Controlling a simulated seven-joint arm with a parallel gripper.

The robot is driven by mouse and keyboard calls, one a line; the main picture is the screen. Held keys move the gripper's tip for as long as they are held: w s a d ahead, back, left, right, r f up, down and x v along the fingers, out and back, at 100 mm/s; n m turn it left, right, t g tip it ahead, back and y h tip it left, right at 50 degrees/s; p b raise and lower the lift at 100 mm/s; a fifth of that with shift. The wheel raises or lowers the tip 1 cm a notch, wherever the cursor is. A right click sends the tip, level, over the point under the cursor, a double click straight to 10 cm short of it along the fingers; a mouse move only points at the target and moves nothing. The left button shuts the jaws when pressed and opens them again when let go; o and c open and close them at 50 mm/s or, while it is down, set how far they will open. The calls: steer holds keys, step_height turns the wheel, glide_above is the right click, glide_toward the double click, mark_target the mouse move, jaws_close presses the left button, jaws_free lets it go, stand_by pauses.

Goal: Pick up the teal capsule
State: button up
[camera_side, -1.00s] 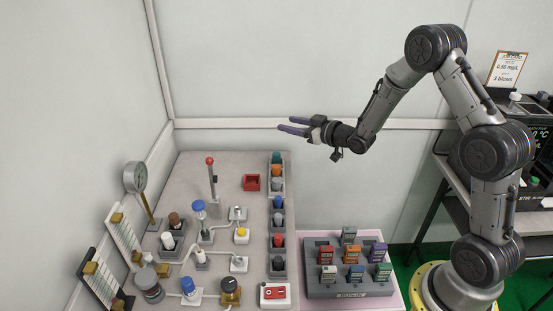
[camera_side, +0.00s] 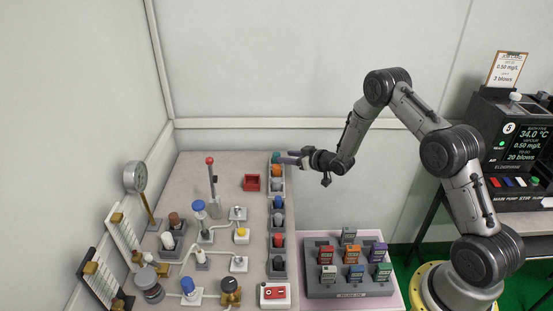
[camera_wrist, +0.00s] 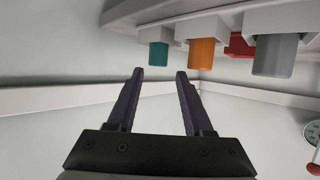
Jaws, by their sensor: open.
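The teal capsule (camera_side: 276,157) stands in the far end of a row of holders along the bench's right edge. In the wrist view the teal capsule (camera_wrist: 158,55) shows in its grey holder, just beyond the fingertips and roughly between their lines. My gripper (camera_side: 286,157) is open and empty, its fingers pointing left close by the teal capsule in the side view. Its two dark fingers (camera_wrist: 160,73) are apart in the wrist view, with nothing between them. Whether a finger touches the capsule cannot be told.
An orange capsule (camera_wrist: 201,54) sits right beside the teal one, then a grey capsule (camera_wrist: 275,55). A red open box (camera_side: 251,182) lies left of the row. A rack of coloured blocks (camera_side: 349,276) stands at the front right. The wall is behind.

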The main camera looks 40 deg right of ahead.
mark_target(279, 155)
steer(key=shift+x, duration=2.65)
steer(key=shift+d, duration=0.15)
jaws_close()
